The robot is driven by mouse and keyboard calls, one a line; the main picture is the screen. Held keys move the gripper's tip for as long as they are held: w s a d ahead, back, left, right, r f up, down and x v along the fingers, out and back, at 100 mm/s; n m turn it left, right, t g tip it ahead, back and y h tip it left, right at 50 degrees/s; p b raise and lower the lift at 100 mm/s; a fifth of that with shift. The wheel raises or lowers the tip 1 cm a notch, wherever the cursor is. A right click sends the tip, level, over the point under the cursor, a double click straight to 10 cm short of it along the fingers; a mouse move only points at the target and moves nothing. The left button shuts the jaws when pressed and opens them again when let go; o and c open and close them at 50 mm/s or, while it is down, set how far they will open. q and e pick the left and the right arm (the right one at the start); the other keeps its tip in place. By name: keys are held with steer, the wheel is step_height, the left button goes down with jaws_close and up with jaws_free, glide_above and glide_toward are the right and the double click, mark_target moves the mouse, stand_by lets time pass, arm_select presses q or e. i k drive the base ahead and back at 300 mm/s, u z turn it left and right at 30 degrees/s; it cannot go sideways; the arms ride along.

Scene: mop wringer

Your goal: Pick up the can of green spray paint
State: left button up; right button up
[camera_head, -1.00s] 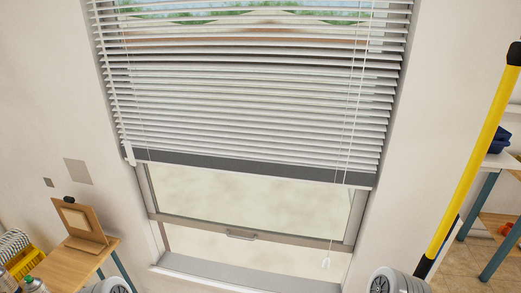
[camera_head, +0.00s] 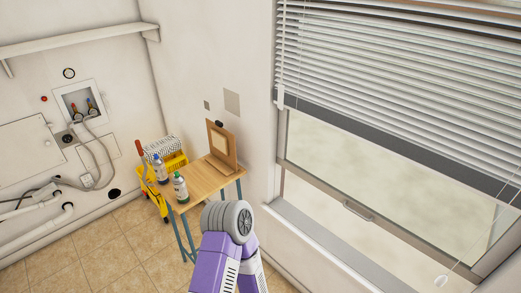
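A small can with a green top (camera_head: 180,188), seemingly the green spray paint, stands upright near the front left of a small wooden table (camera_head: 209,177). A similar can with a blue top (camera_head: 158,169) stands just behind it to the left. The two look close together but apart. A purple and grey link of my own arm shows at the bottom centre, in front of the table. Neither gripper is in view.
A framed wooden board (camera_head: 221,146) stands at the table's back right. A yellow mop bucket (camera_head: 152,194) with a red-topped handle is left of the table. A window with blinds (camera_head: 400,95) is at right. Tiled floor (camera_head: 100,248) at lower left is clear.

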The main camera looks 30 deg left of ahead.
mark_target(179, 184)
steer(key=u, duration=1.7)
steer(key=i, duration=0.9)
steer(key=z, duration=0.05)
